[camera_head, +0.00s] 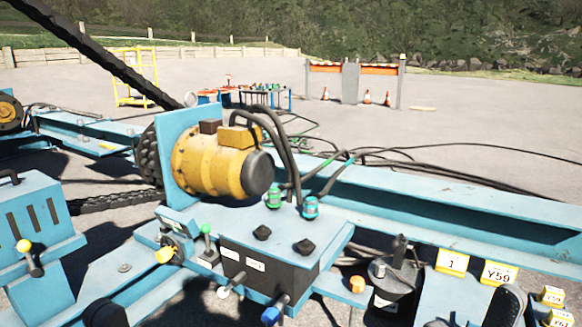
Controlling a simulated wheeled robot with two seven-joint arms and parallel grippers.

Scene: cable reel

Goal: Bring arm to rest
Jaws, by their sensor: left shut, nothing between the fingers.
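At most a dark rounded part (105,313) at the bottom edge, left of centre, shows of my left gripper. I cannot make out its separate fingers, and nothing is seen held there. It is apart from the control levers to its right. My right gripper does not show.
A blue steel frame (450,190) carries a yellow motor (207,160) with black hoses. A black control block (270,267) with levers stands below it. Yellow labels (498,273) sit lower right. Open gravel lies behind.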

